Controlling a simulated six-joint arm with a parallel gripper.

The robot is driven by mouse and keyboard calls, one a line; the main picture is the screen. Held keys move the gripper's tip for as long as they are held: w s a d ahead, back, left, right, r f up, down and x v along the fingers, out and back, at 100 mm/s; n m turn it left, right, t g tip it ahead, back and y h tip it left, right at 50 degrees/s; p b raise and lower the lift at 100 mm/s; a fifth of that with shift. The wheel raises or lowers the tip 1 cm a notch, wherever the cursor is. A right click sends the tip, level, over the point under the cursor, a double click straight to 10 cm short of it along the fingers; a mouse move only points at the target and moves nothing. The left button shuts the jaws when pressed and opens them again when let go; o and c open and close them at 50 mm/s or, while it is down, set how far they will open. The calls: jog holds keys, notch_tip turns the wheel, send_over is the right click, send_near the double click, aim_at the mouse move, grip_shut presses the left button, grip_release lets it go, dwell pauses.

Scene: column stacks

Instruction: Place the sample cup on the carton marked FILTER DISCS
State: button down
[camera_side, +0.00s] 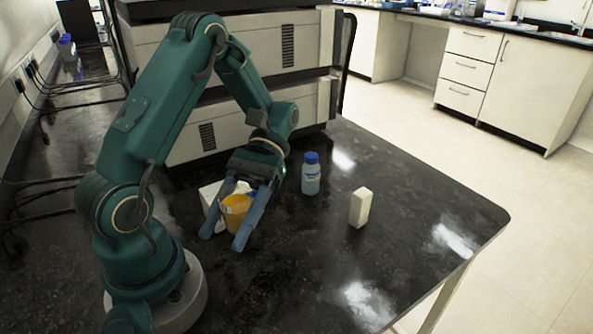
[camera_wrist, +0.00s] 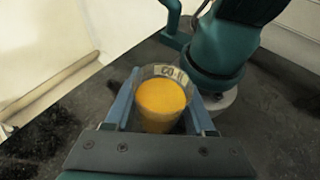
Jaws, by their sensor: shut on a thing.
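The sample cup (camera_side: 236,214) is a small clear cup with orange-yellow contents. My gripper (camera_side: 222,240) is shut on it, with one blue finger on each side. In the wrist view the cup (camera_wrist: 161,104) sits between the fingers, with partly readable writing on its far wall. A white carton (camera_side: 209,194) stands behind the gripper and is partly hidden by it. Another pale carton (camera_side: 360,207) stands upright on the bench to the right. I cannot read a marking on either carton. I cannot tell whether the cup touches the bench.
A bottle with a blue cap (camera_side: 311,174) stands between the gripper and the pale carton. A large grey instrument (camera_side: 275,55) stands at the back of the black bench (camera_side: 310,270). The bench front is clear, and its right edge lies beyond the pale carton.

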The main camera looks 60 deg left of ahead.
jog(key=s+a+r+m+t+y, duration=0.3)
jog(key=a+r+m+y, duration=0.1)
jog(key=a+m+y, duration=0.65)
jog(key=s+a+r+m+t+y, duration=0.3)
jog(key=a+r+m+y, duration=0.1)
jog(key=a+m+y, duration=0.65)
send_over(220, 182)
jog(key=shift+n+h, duration=0.3)
jog(key=shift+h, duration=0.1)
notch_tip(220, 182, down, 7)
jog(key=shift+f, duration=1.95)
jog(key=shift+c, duration=1.2)
grip_release()
jog(key=shift+f, duration=0.15)
